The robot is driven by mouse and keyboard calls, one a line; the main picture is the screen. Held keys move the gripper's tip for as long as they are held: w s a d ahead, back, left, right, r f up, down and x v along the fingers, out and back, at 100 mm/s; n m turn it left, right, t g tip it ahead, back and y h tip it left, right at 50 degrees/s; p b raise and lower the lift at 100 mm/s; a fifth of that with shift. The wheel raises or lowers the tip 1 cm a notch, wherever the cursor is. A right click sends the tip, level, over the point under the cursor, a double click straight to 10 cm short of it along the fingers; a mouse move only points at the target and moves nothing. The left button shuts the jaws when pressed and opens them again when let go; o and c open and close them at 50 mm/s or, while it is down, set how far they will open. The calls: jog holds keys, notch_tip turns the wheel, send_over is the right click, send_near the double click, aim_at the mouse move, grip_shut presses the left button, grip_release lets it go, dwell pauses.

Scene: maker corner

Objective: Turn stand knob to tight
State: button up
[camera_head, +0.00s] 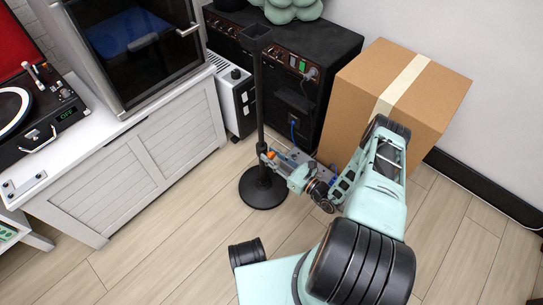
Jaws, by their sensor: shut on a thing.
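The black stand (260,100) rises upright from a round black base (262,188) on the wood floor. Its top carries a dark square holder (256,34). An orange knob (270,154) shows low on the pole, just to its right. My gripper (275,160) reaches in from the right with its fingertips at the knob and is shut on it. The fingers partly cover the knob, so its exact turn cannot be seen.
A cardboard box (420,85) stands behind my arm at the right. Black amplifiers (305,65) and a white heater (235,100) stand behind the stand. A white cabinet (150,145) is at the left. Open floor (170,250) lies in front.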

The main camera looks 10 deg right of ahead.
jog(key=shift+m, duration=0.8)
jog(key=o, duration=1.2)
jog(key=v, duration=0.7)
jog(key=shift+s+d, duration=0.15)
